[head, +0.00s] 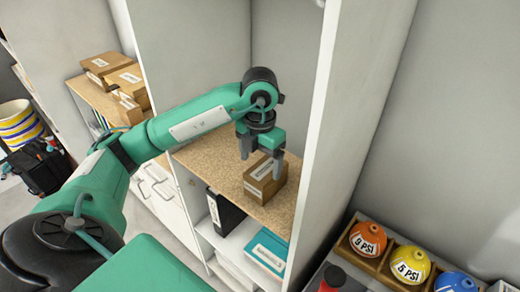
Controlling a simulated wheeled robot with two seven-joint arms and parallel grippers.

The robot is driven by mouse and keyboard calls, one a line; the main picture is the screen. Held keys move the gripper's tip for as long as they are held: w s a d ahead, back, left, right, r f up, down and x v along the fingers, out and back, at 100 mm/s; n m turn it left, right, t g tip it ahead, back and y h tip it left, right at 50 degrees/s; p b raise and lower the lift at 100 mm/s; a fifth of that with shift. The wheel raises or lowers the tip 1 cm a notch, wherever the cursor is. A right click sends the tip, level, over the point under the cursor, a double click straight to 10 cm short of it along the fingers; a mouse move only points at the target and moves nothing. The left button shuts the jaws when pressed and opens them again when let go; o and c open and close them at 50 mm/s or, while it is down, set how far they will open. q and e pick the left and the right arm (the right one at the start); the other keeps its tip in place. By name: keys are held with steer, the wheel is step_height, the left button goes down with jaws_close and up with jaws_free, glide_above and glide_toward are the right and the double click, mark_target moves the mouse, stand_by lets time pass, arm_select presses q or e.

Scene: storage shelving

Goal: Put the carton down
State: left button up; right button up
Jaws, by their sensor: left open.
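A brown carton (266,181) with white labels rests on a tan wooden shelf board (222,169) inside the white shelving unit. My left gripper (261,162) points down over the carton from above. Its jaws are open, with one finger at the carton's right side and the other to the upper left. I cannot tell whether either finger touches the carton. The carton's upper edge is partly hidden by the gripper. My right gripper is not in view.
White upright panels (345,90) bound the shelf on both sides. Binders (226,212) and a teal box (266,252) stand below the board. More cartons (122,78) sit on a shelf to the left. Coloured balls (410,265) lie in a wooden holder at lower right.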

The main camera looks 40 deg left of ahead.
arm_select(q)
steer(key=shift+r, duration=1.85)
